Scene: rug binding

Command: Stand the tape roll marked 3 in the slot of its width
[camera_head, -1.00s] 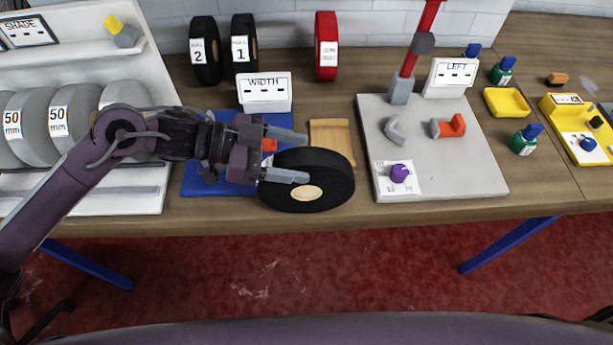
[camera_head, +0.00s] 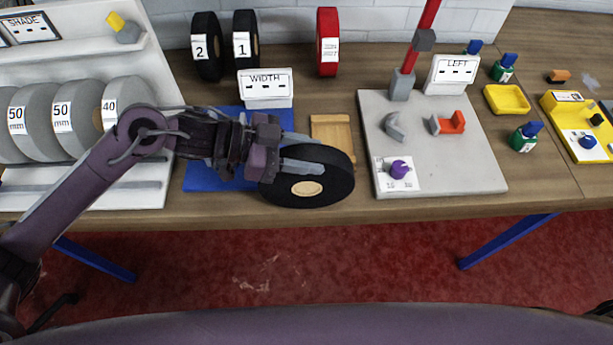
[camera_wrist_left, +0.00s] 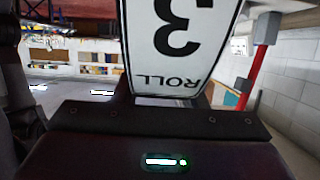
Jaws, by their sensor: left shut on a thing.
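The black tape roll marked 3 (camera_head: 335,188) is held over the table's front edge in the head view, its flat face turned mostly up with a pale core. Its white label, reading 3 and ROLL upside down, fills the top of the left wrist view (camera_wrist_left: 175,45). My left gripper (camera_head: 303,152) is shut on the roll at its left side. Grey rolls (camera_head: 82,115) labelled 50, 50 and 40 stand in the white rack (camera_head: 90,198) at the left. My right gripper is not in view.
Black rolls 2 (camera_head: 206,60) and 1 (camera_head: 245,30) and a red roll (camera_head: 327,35) stand at the back. A WIDTH display (camera_head: 265,98) stands behind a blue mat (camera_head: 205,178). A wooden block (camera_head: 330,128) lies beyond the roll. A grey board (camera_head: 430,170) is to the right.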

